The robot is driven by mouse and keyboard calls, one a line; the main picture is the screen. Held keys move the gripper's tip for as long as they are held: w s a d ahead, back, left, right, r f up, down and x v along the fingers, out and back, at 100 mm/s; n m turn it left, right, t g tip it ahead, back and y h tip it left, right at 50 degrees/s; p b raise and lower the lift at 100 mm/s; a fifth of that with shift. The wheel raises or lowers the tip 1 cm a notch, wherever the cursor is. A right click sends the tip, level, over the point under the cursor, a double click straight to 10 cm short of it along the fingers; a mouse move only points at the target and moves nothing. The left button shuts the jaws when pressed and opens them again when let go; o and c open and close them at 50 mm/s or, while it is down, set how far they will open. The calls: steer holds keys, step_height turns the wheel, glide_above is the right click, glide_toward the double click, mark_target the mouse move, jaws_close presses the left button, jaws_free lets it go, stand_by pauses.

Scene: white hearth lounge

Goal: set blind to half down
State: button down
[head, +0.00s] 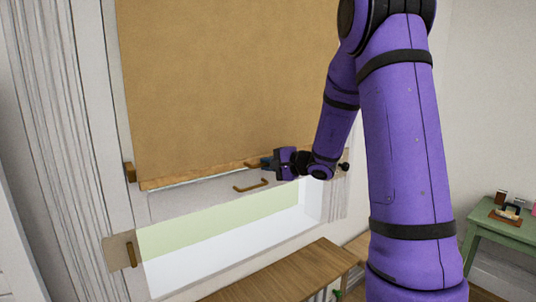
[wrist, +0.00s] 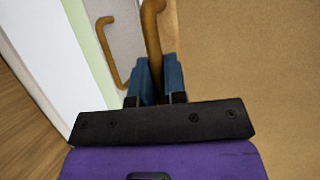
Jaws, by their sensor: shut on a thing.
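The tan blind (head: 225,80) hangs over the upper part of the window and ends in a wooden bottom bar (head: 195,176). Below the bar a strip of the window (head: 220,225) is uncovered. My gripper (head: 266,163) is at the right part of the bar. In the wrist view the blind (wrist: 250,60) fills the right side, and my gripper (wrist: 158,80) is shut on a curved wooden handle (wrist: 152,35) at the blind's lower edge. The fingers hide part of this handle.
A second wooden handle (head: 251,187) sits just below the bar on a pale panel; it also shows in the wrist view (wrist: 106,50). A wooden table (head: 290,275) stands below the window. A green side table (head: 500,235) with small objects is at the right.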

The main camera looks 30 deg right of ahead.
steer(key=shift+f, duration=0.1)
steer(key=c, duration=1.2)
jaws_free()
steer(key=v, duration=1.1)
